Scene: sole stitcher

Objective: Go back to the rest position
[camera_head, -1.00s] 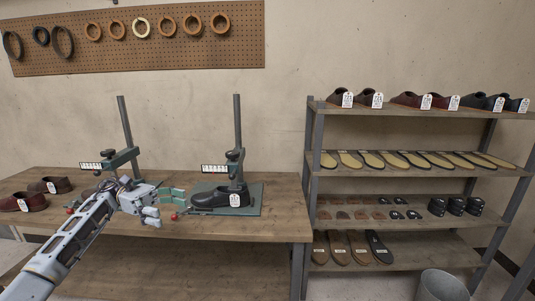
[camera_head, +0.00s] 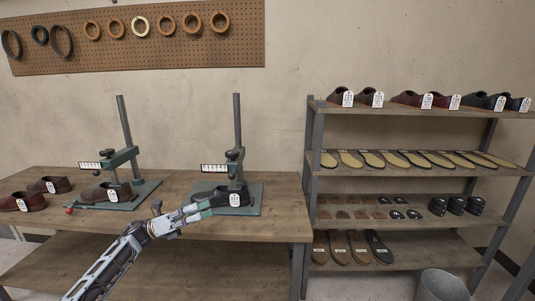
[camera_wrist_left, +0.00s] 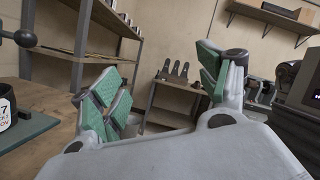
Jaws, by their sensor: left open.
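My left gripper (camera_head: 199,208) is in front of the right-hand press, its tips overlapping the toe of a black shoe in the picture; I cannot tell whether they touch. In the left wrist view its green-padded fingers (camera_wrist_left: 160,88) are spread wide with nothing between them. The black tagged shoe (camera_head: 235,189) sits on the right-hand press (camera_head: 238,140). A brown tagged shoe (camera_head: 97,193) sits on the left-hand press (camera_head: 127,140). My right gripper is not in view.
The wooden bench (camera_head: 275,230) carries both presses and two reddish-brown shoes (camera_head: 32,201) at the left. A shelf rack (camera_head: 312,190) with shoes, insoles and soles stands at the right. A grey bin (camera_head: 440,285) stands on the floor. A pegboard (camera_head: 75,68) hangs behind.

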